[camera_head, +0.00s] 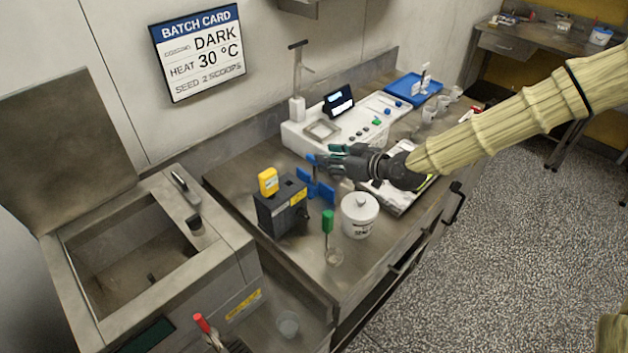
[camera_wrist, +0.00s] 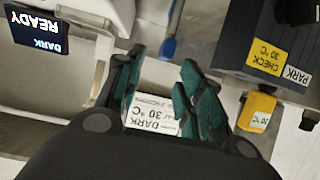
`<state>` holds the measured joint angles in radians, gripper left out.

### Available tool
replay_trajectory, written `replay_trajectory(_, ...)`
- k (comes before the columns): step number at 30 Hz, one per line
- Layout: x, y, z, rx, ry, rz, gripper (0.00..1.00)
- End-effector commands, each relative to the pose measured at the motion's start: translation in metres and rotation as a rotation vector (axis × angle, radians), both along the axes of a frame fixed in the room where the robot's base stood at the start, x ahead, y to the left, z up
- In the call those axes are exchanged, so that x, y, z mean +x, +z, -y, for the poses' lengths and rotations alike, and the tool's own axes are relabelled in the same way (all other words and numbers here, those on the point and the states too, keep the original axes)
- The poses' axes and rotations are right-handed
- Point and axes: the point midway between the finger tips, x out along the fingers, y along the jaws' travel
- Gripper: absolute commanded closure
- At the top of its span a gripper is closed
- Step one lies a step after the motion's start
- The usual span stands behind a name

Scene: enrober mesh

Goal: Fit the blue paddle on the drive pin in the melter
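The blue paddle (camera_head: 317,187) stands beside a dark block (camera_head: 281,208) on the bench, partly behind it. A small blue part, probably of the paddle, shows in the wrist view (camera_wrist: 168,47). My gripper (camera_head: 328,156) is above and just right of the paddle, pointing left. In the wrist view its two green-padded fingers (camera_wrist: 160,92) stand apart with nothing between them. I cannot tell whether a finger touches the paddle. The open melter (camera_head: 215,262) is at the left. Its drive pin (camera_head: 151,278) shows as a small dark stub on the tank floor.
A yellow device (camera_head: 268,181) sits on the dark block. A white lidded pot (camera_head: 360,216) and a green-handled tool (camera_head: 328,222) stand in front. A white machine (camera_head: 303,140) is behind my gripper. The raised melter lid (camera_head: 70,160) stands at the left.

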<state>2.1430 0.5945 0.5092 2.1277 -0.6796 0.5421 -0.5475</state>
Motion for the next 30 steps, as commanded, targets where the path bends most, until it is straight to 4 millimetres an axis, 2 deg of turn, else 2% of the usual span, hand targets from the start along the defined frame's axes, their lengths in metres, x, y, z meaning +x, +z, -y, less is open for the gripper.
replay_trajectory(10, 0.023, -0.014, -0.026, 0.000, 0.001, -0.003, 0.62)
replay_trajectory(20, 0.029, -0.020, -0.037, 0.000, 0.003, -0.003, 0.62)
replay_trajectory(30, 0.043, -0.034, -0.058, 0.000, 0.003, -0.002, 0.62)
